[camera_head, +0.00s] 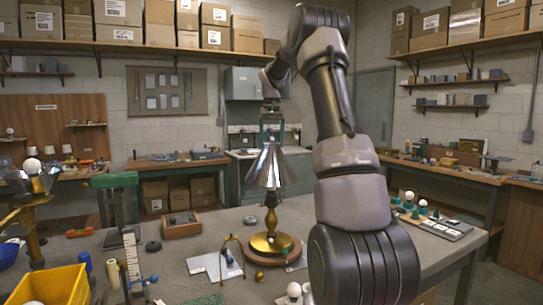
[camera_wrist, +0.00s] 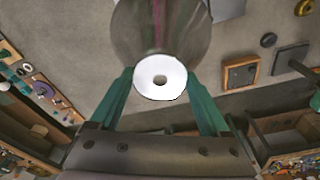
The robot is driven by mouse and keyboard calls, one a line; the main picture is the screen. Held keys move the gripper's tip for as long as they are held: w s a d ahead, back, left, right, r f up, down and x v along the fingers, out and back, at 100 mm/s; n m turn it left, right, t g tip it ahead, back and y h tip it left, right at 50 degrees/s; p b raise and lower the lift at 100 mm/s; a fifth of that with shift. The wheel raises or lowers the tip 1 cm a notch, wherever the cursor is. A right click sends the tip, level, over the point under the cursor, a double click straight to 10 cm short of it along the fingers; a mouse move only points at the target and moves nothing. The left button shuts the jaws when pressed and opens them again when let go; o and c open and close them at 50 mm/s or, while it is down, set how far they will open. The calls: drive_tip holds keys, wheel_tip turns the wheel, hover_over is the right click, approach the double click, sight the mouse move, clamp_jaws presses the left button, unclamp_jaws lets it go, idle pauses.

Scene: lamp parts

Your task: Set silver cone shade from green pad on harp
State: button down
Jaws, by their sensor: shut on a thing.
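The silver cone shade (camera_head: 271,168) hangs upright, wide end down, directly above the brass lamp base (camera_head: 270,240). My gripper (camera_head: 272,128) is shut on the shade's narrow top. The lamp stem shows just under the shade's rim. The harp is not visible on the lamp; the shade may hide it. I cannot tell whether the shade rests on anything.
The lamp stands on a round wooden foot on the grey table (camera_head: 200,240). A yellow bin (camera_head: 50,287), a green-topped stand (camera_head: 112,182), a brass stand with reflective shades (camera_head: 35,215) and a wooden box (camera_head: 181,225) lie left. A tray of small parts (camera_head: 440,225) is right.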

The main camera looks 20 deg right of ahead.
sight(272, 149)
drive_tip(key=shift+f, duration=1.85)
idle(1.7)
unclamp_jaws()
drive_tip(key=shift+r, duration=0.1)
